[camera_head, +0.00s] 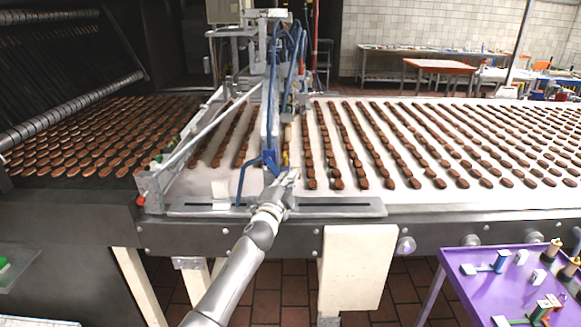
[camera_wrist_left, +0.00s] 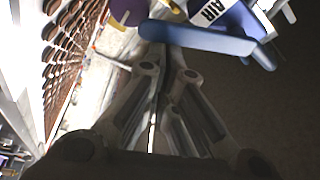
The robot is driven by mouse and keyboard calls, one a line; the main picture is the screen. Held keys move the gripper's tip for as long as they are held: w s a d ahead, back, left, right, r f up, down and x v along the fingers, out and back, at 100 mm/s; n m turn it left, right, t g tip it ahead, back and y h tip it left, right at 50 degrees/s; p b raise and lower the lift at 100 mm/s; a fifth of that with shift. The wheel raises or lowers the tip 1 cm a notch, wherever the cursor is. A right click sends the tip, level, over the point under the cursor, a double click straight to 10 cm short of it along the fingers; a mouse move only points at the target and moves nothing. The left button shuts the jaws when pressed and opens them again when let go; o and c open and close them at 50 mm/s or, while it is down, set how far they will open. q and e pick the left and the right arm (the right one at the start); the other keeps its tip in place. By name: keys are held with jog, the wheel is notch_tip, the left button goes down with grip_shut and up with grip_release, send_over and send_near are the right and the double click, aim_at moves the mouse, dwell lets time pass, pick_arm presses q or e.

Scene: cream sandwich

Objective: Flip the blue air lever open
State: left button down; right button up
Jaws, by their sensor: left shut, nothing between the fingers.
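The blue air lever (camera_wrist_left: 200,38) lies across the top of the left wrist view, with a white label reading AIR beside it. In the head view the blue lever part (camera_head: 270,160) sits at the front of the machine's frame. My left gripper (camera_head: 287,180) is shut and empty, just in front of and below it. In the left wrist view its fingertips (camera_wrist_left: 163,60) come up to the lever's left part; I cannot tell whether they touch it. My right gripper is in neither view.
A conveyor (camera_head: 405,193) with rows of brown biscuits runs behind and to both sides. A slotted metal rail (camera_head: 340,208) lies along its front edge. A purple table (camera_head: 480,290) with small parts stands at the lower right. Blue hoses (camera_head: 272,80) hang on the machine frame.

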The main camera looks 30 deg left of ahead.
pick_arm(q)
jog(key=shift+s+a+f+m+g+h+p, duration=0.15)
jog(key=shift+s+a+f+m+g+p, duration=0.15)
jog(key=shift+m+p, duration=0.55)
jog(key=shift+s+a+f+m+g+h+p, duration=0.15)
jog(key=shift+a+f+m+g+h+p, duration=0.2)
jog(key=shift+m+p, duration=0.45)
jog(key=shift+s+a+f+m+g+p, duration=0.25)
jog(key=shift+a+m+p, duration=0.3)
jog(key=shift+m, duration=0.5)
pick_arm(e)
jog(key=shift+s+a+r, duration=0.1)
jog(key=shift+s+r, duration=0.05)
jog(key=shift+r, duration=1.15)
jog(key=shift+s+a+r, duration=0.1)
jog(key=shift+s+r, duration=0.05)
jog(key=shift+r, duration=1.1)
pick_arm(q)
jog(key=shift+f, duration=0.1)
jog(key=shift+d, duration=0.1)
